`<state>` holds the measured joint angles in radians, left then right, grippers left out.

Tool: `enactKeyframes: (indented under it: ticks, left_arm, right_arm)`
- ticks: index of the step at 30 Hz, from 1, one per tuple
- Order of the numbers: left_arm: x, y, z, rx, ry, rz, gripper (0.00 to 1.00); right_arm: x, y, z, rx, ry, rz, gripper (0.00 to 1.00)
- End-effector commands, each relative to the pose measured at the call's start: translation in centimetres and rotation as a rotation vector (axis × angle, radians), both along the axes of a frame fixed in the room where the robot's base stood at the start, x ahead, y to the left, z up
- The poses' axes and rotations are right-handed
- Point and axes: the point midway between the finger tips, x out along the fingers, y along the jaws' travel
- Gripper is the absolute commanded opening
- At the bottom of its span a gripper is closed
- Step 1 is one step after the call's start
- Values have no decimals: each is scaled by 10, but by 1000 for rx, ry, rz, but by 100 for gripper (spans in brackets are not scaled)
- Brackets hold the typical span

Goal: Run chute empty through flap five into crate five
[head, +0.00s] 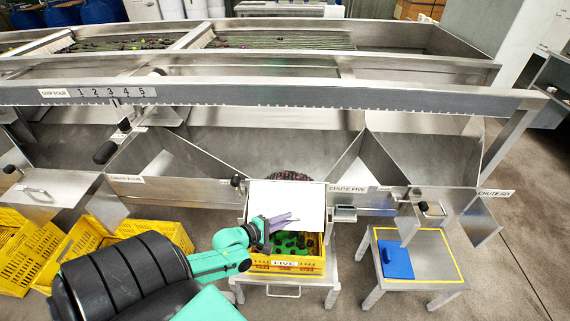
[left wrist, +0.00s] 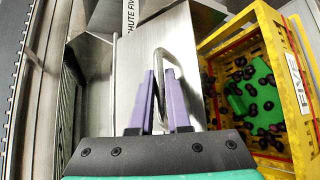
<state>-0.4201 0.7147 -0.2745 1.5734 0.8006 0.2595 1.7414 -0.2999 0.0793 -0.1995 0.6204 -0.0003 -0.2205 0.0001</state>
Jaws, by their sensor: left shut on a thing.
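Flap five (head: 287,194) is a pale metal plate at the mouth of chute five (head: 270,150), tilted outward above crate five. My left gripper (head: 283,221) has purple fingers shut on the flap's bar handle, which shows between them in the left wrist view (left wrist: 160,60). A small heap of dark round fruit (head: 290,176) shows in the chute just behind the flap's top edge. Crate five (head: 284,264) is yellow, labelled FIVE, and stands below the flap. In the left wrist view (left wrist: 302,100) it holds dark fruit scattered over a green bottom. My right gripper is not in view.
Crate five stands on a small metal stand (head: 332,270). Another stand (head: 440,258) at the right carries a blue plate (head: 396,260). Yellow crates (head: 40,258) sit at lower left. A long steel rail (head: 300,95) crosses above the chutes. Open floor lies at right.

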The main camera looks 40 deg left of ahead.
Motion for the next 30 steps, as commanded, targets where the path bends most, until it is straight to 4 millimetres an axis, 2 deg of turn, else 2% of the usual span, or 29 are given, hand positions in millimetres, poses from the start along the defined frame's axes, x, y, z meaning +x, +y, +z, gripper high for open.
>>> enactKeyframes:
  ticks: [1,14,15,17,18,26,30]
  left_arm:
    - [2,2,5,5,-9,1,0]
    - [3,3,7,7,-14,1,0]
    - [3,3,7,7,-15,2,19]
    - [3,3,7,7,-14,1,42]
    - [3,2,7,8,-13,1,45]
    - [1,1,5,4,-8,1,45]
    - [-6,3,7,5,-5,1,45]
  right_arm:
    - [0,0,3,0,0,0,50]
    - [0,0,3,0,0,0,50]
    - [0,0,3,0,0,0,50]
    - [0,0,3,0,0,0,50]
    - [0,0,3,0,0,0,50]
    - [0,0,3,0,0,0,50]
    - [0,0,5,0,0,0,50]
